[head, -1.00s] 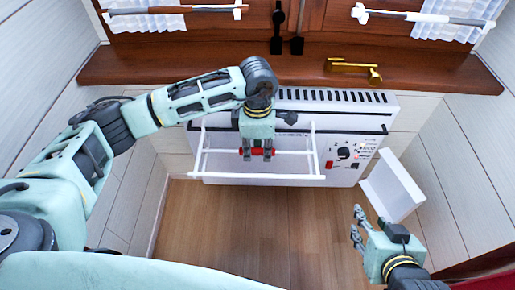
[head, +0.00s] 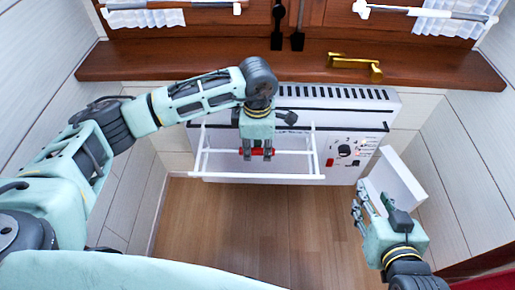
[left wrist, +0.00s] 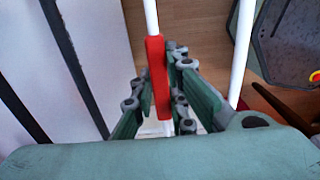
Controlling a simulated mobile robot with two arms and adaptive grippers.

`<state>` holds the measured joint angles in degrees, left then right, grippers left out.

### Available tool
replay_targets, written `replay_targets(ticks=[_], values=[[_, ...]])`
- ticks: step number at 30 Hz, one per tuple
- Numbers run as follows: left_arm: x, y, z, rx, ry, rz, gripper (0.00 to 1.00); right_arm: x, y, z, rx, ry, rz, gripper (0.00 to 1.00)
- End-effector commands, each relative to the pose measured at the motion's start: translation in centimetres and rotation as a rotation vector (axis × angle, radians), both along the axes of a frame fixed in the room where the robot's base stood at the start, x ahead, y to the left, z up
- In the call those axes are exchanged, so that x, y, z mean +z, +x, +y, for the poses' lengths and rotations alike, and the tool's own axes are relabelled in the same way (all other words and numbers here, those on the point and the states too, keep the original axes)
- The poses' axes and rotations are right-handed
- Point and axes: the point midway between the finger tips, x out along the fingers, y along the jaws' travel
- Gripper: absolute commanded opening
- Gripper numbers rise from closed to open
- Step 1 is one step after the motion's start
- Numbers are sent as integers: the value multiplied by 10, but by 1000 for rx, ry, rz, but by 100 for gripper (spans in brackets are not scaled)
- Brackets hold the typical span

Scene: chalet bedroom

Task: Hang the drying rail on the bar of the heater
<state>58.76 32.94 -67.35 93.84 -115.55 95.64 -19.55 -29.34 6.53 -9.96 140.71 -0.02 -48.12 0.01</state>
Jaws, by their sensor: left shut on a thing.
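The drying rail (head: 260,177) is a white rod frame with a red grip on its middle rod. My left gripper (head: 257,152) is shut on that red grip, which also shows between the fingers in the left wrist view (left wrist: 156,75). The frame is held in front of the white heater (head: 345,100). A dark bar (head: 372,128) runs along the heater's upper front; my left arm and gripper cover part of it. I cannot tell whether the rail's side arms touch the bar. My right gripper (head: 372,206) appears open and empty at the lower right.
A white angled panel (head: 400,178) stands close beside my right gripper. The heater's control panel (head: 345,152) is on its right front. A wooden sill (head: 180,62) with a brass object (head: 355,67) lies above. The wooden floor (head: 240,225) below is clear.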

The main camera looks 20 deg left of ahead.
Motion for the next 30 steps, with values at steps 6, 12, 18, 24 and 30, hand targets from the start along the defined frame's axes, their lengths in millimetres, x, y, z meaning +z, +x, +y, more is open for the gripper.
replay_targets(ticks=[6,12,18,24,30], values=[[1,0,0,0,-1,-1,21,0,0,0,0,0,0,40],[1,0,0,0,-1,-1,35,0,0,0,1,0,1,40],[0,0,0,0,1,1,35,-1,0,0,0,0,2,40],[12,1,0,0,0,-3,35,1,0,0,-1,0,0,40],[52,2,0,-1,0,-6,35,0,0,0,0,0,1,40]])
